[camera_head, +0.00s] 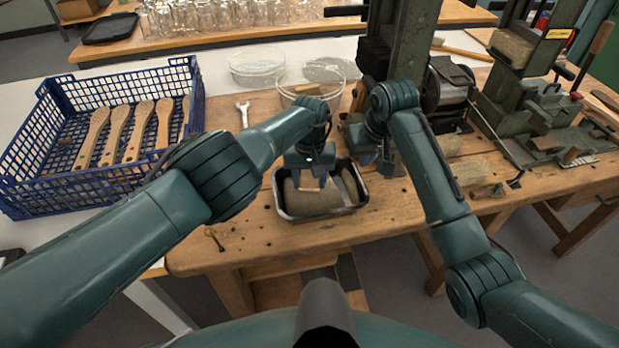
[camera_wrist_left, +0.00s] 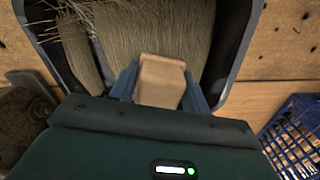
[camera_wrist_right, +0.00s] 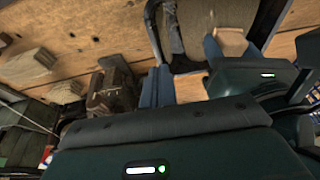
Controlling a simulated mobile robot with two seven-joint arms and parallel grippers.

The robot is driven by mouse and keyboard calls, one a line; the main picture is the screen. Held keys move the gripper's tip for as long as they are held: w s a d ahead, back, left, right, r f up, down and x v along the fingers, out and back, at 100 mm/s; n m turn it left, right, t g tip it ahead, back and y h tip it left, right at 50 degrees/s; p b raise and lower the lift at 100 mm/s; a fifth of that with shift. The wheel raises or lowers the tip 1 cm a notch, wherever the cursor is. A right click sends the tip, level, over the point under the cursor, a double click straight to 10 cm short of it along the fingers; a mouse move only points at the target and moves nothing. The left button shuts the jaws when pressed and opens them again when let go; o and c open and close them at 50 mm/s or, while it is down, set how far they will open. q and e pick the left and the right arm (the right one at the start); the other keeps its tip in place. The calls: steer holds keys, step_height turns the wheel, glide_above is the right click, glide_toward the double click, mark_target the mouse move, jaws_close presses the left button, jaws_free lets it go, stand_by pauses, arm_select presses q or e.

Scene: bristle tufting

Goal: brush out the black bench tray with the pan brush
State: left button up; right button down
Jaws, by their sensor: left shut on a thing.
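The black bench tray (camera_head: 325,214) stands on the wooden bench, with tan bristle fibres (camera_head: 312,201) lying in it. Its dark rim also shows in the left wrist view (camera_wrist_left: 243,48) and the right wrist view (camera_wrist_right: 154,30). My left gripper (camera_head: 307,182) is over the tray, shut on a pale wooden block, which I take for the pan brush (camera_wrist_left: 162,80); the brush also shows in the right wrist view (camera_wrist_right: 231,42). Its underside is hidden, so contact with the fibres cannot be told. My right gripper (camera_wrist_right: 157,86) is right of the tray, fingers together and empty.
A blue crate (camera_head: 100,188) with several wooden brush blanks stands left. Glass dishes (camera_head: 257,66) stand behind the tray. A green machine (camera_head: 408,45) rises behind my right arm. Bristle bundles lie to the right.

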steer(key=shift+f, duration=2.35)
steer(key=shift+f, duration=1)
stand_by(1.1)
steer(key=shift+r, duration=3.05)
steer(key=v, duration=1.2)
steer(key=shift+s, duration=0.1)
